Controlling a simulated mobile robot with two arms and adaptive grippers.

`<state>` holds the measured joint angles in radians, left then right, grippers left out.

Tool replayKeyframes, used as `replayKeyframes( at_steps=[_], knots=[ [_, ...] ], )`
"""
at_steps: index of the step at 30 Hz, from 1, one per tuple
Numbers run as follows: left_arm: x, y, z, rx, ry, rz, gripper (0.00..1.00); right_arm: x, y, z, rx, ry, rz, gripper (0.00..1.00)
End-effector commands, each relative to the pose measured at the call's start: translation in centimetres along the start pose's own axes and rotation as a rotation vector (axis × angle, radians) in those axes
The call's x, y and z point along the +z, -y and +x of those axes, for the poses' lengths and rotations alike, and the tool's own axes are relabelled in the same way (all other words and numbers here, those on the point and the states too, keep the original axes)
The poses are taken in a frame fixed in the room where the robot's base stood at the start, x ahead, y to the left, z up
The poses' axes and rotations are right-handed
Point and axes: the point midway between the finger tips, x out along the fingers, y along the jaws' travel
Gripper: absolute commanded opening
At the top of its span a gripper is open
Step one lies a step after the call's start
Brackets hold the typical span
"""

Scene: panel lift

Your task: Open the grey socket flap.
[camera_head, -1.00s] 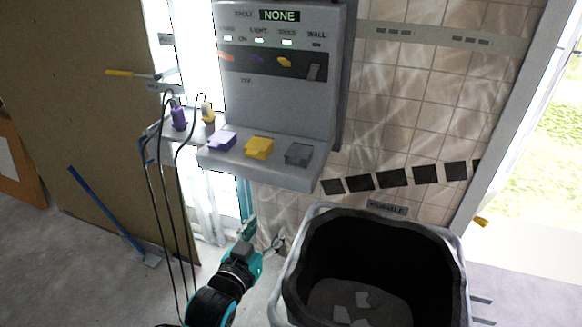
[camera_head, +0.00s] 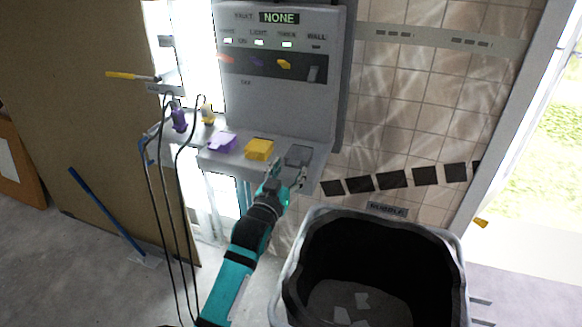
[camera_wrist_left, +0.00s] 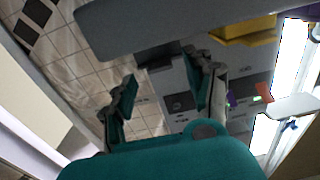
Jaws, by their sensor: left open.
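The grey socket flap (camera_head: 299,154) is at the right end of the panel's grey ledge (camera_head: 222,163), to the right of the yellow flap (camera_head: 259,149) and the purple flap (camera_head: 221,141). It looks lowered. My left gripper (camera_head: 287,172) is open and empty at the ledge's front edge, just below and in front of the grey flap; I cannot tell whether it touches. In the left wrist view, its two fingers (camera_wrist_left: 163,92) are spread apart, with the ledge and part of the yellow flap (camera_wrist_left: 245,30) beyond. My right gripper is not in view.
A black-lined rubble bin (camera_head: 455,250) stands below, right of my left arm. Purple and yellow plugs (camera_head: 179,119) on black cables stand on a shelf at the left. A blue pole (camera_head: 105,212) leans at the far left.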

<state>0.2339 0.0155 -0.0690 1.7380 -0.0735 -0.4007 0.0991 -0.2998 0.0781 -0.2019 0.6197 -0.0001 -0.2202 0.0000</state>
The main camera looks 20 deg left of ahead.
Motion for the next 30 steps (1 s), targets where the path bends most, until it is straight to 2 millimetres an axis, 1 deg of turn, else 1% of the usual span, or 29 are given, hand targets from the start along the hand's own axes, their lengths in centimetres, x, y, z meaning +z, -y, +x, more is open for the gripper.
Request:
replayKeyframes(
  at_steps=[1, 3, 6, 15, 17, 27, 28, 30],
  knots=[
    [0.0, 0.0, 0.7, 0.0, -0.001, 0.0, 0.54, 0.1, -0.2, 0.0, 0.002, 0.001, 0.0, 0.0],
    [0.0, 0.0, 1.4, 0.0, 0.0, 0.0, 0.54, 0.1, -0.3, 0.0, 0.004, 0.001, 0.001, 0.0],
    [0.0, 0.0, 1.9, 0.0, 0.0, 0.0, 0.54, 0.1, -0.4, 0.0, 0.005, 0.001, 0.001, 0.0],
    [0.0, 0.0, 2.1, 0.0, 0.001, 0.0, 0.54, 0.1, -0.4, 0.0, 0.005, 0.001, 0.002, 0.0],
    [0.0, 0.0, 2.1, 0.0, 0.001, 0.0, 0.47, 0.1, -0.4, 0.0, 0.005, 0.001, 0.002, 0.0],
    [0.1, 0.0, 2.1, 0.0, 0.001, 0.0, 0.03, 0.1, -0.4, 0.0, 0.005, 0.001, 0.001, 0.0],
    [0.0, 0.0, 2.1, 0.0, 0.001, 0.0, 0.0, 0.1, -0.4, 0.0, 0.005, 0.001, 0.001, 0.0],
    [0.1, 0.0, 2.1, 0.0, 0.001, 0.0, 0.0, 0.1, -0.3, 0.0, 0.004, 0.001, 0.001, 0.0]
  ],
)
